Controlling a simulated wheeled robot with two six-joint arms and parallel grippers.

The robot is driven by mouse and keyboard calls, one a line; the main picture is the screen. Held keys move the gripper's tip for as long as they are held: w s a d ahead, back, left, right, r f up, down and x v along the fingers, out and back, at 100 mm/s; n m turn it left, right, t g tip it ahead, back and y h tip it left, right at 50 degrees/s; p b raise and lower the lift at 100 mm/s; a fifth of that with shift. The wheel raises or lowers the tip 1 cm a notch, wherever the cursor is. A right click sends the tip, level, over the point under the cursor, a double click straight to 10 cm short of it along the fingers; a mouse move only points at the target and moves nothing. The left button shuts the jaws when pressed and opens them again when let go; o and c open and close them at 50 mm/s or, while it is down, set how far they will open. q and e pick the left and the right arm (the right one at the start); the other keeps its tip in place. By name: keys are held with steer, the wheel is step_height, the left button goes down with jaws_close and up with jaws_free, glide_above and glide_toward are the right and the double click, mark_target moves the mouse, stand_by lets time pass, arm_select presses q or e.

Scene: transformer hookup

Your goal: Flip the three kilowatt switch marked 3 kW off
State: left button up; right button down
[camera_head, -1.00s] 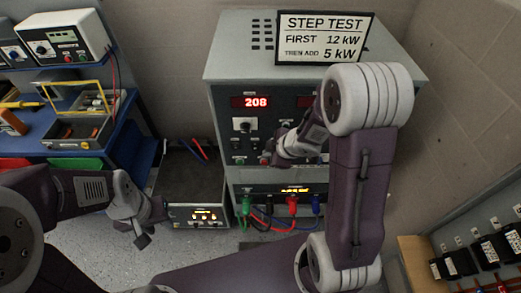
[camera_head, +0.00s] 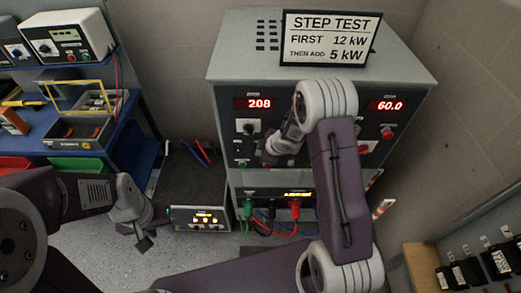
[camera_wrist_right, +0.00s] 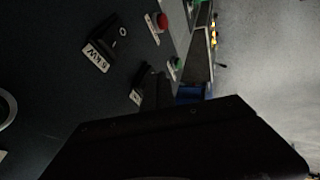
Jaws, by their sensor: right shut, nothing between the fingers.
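The grey test cabinet (camera_head: 225,110) stands in the middle of the head view, with its switches on the dark front panel. In the right wrist view a black toggle switch (camera_wrist_right: 110,35) has a tag that seems to read 5 kW. A second switch (camera_wrist_right: 145,82) sits lower, its tag partly hidden by my gripper, so I cannot read it. I cannot make out a 3 kW tag. My right gripper (camera_head: 269,158) is shut and empty, close in front of the panel's lower left; whether it touches is unclear. My left gripper (camera_head: 143,241) hangs over the floor, its jaw gap unclear.
A red button (camera_wrist_right: 158,22) and a green button (camera_wrist_right: 175,65) sit beside the switches. Coloured cable plugs (camera_head: 294,208) stick out below the panel. A black load box (camera_head: 200,215) stands on the floor to the left. A step test sign (camera_head: 330,38) stands on top.

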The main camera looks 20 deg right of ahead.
steer(key=shift+w, duration=0.15)
steer(key=shift+w+f, duration=0.1)
stand_by(0.4)
steer(key=shift+p, duration=0.3)
steer(key=shift+r+p, duration=0.7)
steer(key=shift+r, duration=0.15)
